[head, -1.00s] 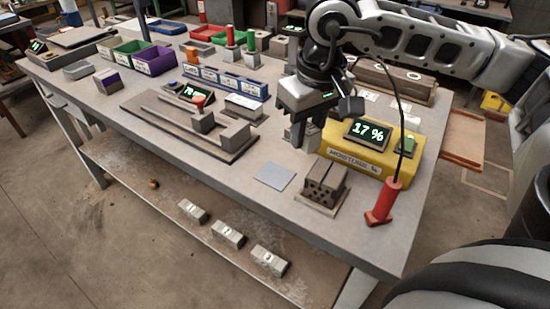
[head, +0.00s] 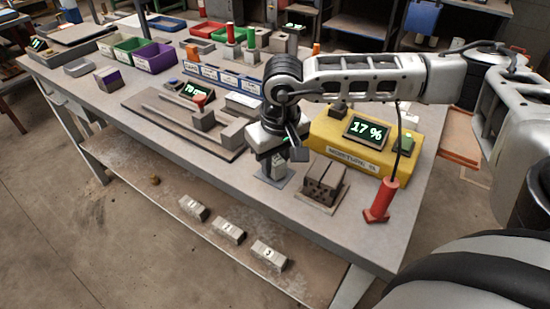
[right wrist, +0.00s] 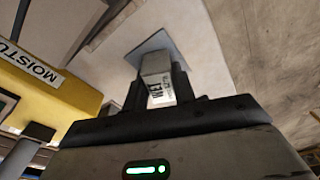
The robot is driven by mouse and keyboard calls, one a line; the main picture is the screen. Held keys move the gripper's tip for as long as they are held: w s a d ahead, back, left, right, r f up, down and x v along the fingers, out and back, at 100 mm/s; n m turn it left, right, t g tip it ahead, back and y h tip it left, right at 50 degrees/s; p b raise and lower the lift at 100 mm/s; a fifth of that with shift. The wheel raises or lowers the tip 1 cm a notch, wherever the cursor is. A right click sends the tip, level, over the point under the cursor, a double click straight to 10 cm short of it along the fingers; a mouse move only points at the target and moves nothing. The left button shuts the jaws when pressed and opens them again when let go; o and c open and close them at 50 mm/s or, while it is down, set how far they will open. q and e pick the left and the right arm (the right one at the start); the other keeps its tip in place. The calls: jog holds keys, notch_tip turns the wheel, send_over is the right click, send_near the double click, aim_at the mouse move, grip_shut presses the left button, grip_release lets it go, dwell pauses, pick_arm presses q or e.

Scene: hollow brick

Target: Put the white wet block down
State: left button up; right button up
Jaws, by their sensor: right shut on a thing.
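The white block (right wrist: 157,68), with a WET label on its side, is between the fingers of my right gripper (right wrist: 158,88) in the right wrist view. In the head view the right gripper (head: 277,165) points down with its fingers shut on the block, over the flat grey plate (head: 263,180) near the table's front edge. The plate (right wrist: 165,42) also shows around the block's far end in the right wrist view. I cannot tell whether the block touches it. My left gripper is not in view.
A yellow moisture meter (head: 335,150) reading 17 % stands right of the gripper. A brown holed brick (head: 322,181) is close to the plate's right, with a red probe (head: 381,201) beyond. A dark tray (head: 175,120) with blocks lies left. White blocks (head: 228,232) rest on the lower shelf.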

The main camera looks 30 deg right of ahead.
aim_at(279, 164)
jog(key=shift+f, duration=0.15)
jog(key=o, duration=0.9)
jog(key=shift+o, duration=0.2)
notch_tip(279, 164, up, 12)
jog(key=s, duration=0.1)
jog(key=shift+s+b, duration=0.25)
jog(key=shift+b, duration=0.1)
